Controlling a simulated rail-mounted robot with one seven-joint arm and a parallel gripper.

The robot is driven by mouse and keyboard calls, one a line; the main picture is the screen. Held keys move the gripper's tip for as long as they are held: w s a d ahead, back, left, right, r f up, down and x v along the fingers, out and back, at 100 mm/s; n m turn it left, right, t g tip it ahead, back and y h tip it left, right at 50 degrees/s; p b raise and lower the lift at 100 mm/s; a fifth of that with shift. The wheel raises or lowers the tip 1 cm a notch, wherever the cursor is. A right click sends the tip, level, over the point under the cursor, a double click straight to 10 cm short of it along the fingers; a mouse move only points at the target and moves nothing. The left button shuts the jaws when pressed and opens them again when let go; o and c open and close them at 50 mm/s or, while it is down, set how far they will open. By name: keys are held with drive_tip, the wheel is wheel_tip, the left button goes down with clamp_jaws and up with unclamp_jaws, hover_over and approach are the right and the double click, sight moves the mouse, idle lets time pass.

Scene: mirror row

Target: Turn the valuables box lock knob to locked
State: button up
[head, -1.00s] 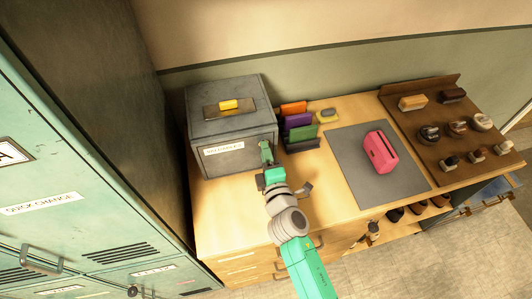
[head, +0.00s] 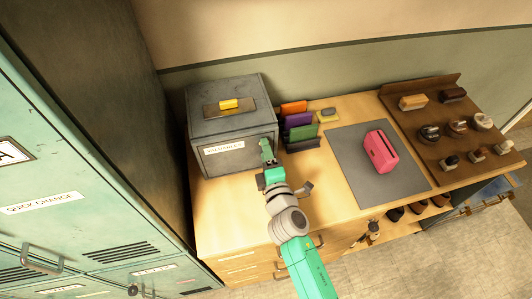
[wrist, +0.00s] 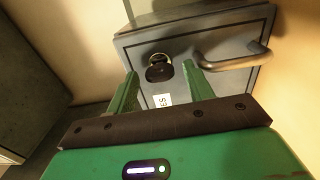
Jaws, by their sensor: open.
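The grey valuables box (head: 225,162) stands at the left end of the bench, with a white label on its front. In the wrist view its front (wrist: 140,55) shows the dark round lock knob (wrist: 158,73) in a bright ring, and a bar handle (wrist: 235,55) to its right. My gripper (head: 267,150) is at the right part of the box front in the head view, where it hides the knob. In the wrist view my gripper (wrist: 160,69) is open, its green fingers on either side of the knob. I cannot tell whether they touch it. The knob's pointer direction is unclear.
A yellow block (head: 229,104) lies on the box top. Coloured upright items (head: 298,128) stand close to the box's right. A pink object (head: 380,151) sits on a grey mat (head: 350,160). A brown rack (head: 420,106) is farther right; lockers (head: 60,190) stand left.

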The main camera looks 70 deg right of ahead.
drive_tip(key=b+v, duration=0.2)
drive_tip(key=v, duration=0.5)
drive_tip(key=shift+s+a, duration=0.2)
drive_tip(key=shift+a, duration=0.1)
